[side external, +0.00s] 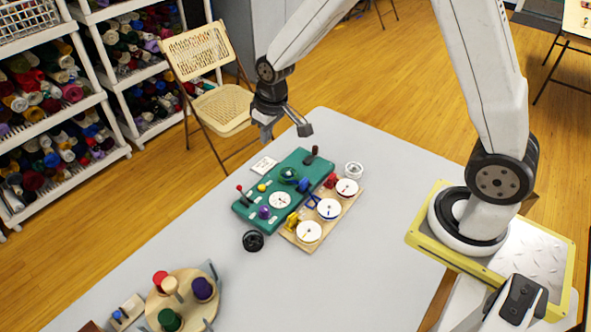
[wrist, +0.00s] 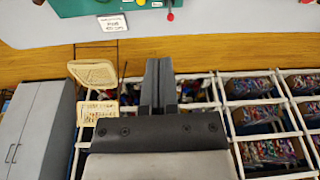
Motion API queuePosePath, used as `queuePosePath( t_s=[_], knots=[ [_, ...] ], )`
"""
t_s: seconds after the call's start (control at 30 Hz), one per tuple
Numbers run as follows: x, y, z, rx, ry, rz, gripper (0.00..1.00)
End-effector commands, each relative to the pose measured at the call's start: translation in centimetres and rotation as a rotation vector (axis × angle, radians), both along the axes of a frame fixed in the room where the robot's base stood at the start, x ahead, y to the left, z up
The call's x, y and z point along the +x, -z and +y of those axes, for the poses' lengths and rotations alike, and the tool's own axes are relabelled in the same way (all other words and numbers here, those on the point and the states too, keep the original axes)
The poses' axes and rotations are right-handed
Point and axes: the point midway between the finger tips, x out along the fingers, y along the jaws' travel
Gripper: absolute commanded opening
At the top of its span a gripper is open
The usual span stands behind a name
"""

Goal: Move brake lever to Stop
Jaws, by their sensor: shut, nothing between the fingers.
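A green control panel (side external: 298,160) lies on the table with several knobs, dials and levers. One lever with a red knob (side external: 239,188) stands at its left end; a lever with a dark handle (side external: 314,151) stands at its far right corner. I cannot tell which one is the brake lever, and no Stop mark is readable. In the wrist view the panel's edge (wrist: 85,7) and a red-tipped lever (wrist: 170,16) show at the top. My gripper (side external: 303,128) is above and beyond the panel, apart from it. Its fingers (wrist: 159,82) are shut and empty.
A small white card (side external: 264,165) lies beside the panel. A wooden board (side external: 345,203) with white dials adjoins its near side. A black round object (side external: 252,241) and a round wooden stand with colored spools (side external: 183,302) are nearer. A chair (side external: 222,108) stands beyond the table.

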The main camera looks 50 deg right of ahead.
Motion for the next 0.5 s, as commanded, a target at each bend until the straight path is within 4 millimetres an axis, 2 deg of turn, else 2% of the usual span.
queuePosePath(
  t_s=[0.1,0.5],
  knots=[
    [2.2,1.1,0.4,0.002,-0.012,0.007,0.00],
    [8.5,5.3,1.5,0.009,-0.056,0.027,0.00]
  ],
)
